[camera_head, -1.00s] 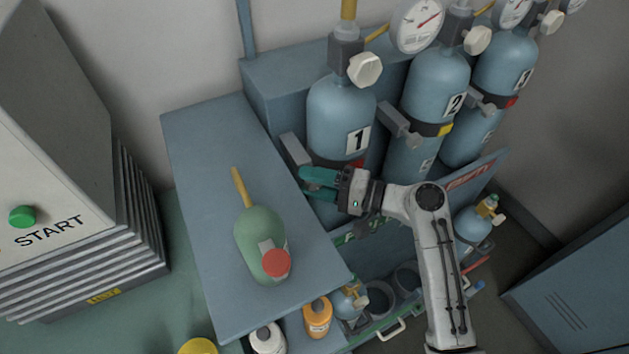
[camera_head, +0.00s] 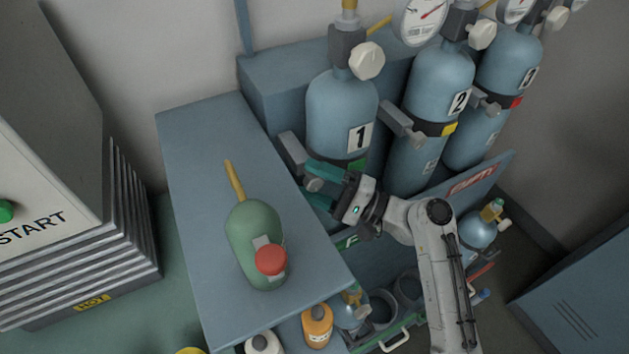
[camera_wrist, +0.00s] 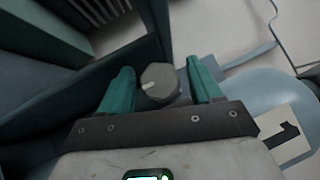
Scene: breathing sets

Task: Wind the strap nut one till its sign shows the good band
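Cylinder one (camera_head: 340,115) is pale blue, marked 1, and stands upright at the back of the bench. Its strap has a grey clamp block (camera_head: 291,148) at the left. The strap's sign (camera_head: 358,165) shows green, partly hidden by my gripper. My gripper (camera_head: 315,186) has green fingers. In the wrist view the grey strap nut (camera_wrist: 159,83), with a pale mark on its face, sits between the fingertips. Gaps show on both sides of it, so my gripper is open around the nut.
Cylinder two (camera_head: 438,85) has a yellow strap sign and cylinder three (camera_head: 500,75) a red one. A green bottle with a red cap (camera_head: 258,235) lies on the blue bench top (camera_head: 190,150) to the left. Smaller bottles and an open drawer are below.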

